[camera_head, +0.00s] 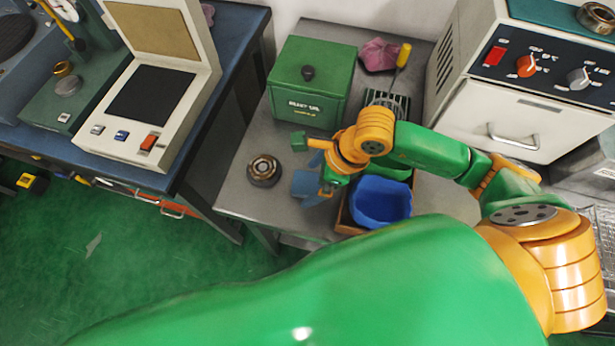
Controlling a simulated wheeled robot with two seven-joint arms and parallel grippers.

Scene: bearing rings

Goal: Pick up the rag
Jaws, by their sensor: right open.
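A crumpled pink rag (379,54) lies at the back of the grey table, right of the green box and beside a yellow-handled tool. My right gripper (301,165) is over the table's front part, in front of the green box and well apart from the rag. Its jaws are open, and I see nothing between them. My right arm crosses the table from the right. My left gripper is not in view.
A green lidded box (310,82), a bearing ring (264,170) and a blue container (380,202) are on the grey table (236,190). A yellow-handled tool (402,58) stands by a dark rack. A white oven-like machine (515,120) is at right, a blue bench (240,30) at left.

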